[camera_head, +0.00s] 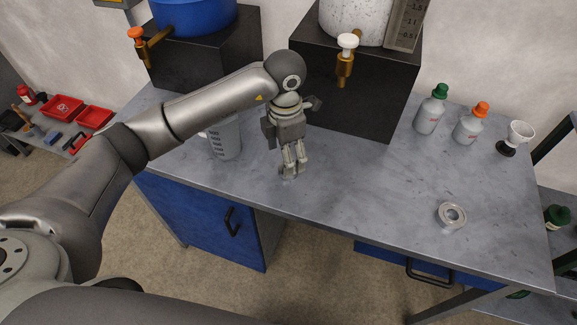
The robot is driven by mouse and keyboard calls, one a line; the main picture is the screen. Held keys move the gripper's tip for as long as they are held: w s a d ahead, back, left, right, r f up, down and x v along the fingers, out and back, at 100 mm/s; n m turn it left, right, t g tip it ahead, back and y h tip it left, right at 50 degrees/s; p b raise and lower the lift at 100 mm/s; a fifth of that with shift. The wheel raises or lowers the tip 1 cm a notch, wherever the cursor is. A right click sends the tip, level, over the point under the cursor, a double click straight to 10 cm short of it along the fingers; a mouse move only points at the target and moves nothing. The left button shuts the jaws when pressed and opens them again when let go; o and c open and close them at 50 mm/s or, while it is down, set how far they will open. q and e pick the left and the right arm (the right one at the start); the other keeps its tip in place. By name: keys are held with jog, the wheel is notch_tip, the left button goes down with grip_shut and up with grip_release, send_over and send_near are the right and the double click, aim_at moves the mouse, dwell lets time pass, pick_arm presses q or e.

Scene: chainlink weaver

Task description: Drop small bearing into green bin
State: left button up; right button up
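A pale ring-shaped object (452,215) lies flat on the right part of the grey tabletop (370,185); I cannot tell whether it is a bearing. No green bin shows. My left gripper (294,172) points down over the middle of the table, well to the left of the ring. Its fingers are close together, and I cannot tell whether they are shut or whether something small is between the tips. My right gripper is not in view.
A clear measuring jug (226,140) stands left of the gripper. Black boxes (350,92) carry blue and white containers with taps. Bottles with green (430,110) and orange (470,123) caps and a white cup (517,137) stand at right. The front middle is clear.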

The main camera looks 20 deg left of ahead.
pick_arm(q)
jog(key=shift+w+f, duration=0.15)
jog(key=shift+f, duration=0.2)
notch_tip(320, 180, down, 4)
jog(key=shift+w+d+f+p, duration=0.1)
jog(key=shift+w+f+p, duration=0.1)
jog(key=shift+p, duration=0.85)
jog(key=shift+f, duration=0.3)
jog(key=c, duration=1.2)
jog(key=shift+r, duration=0.15)
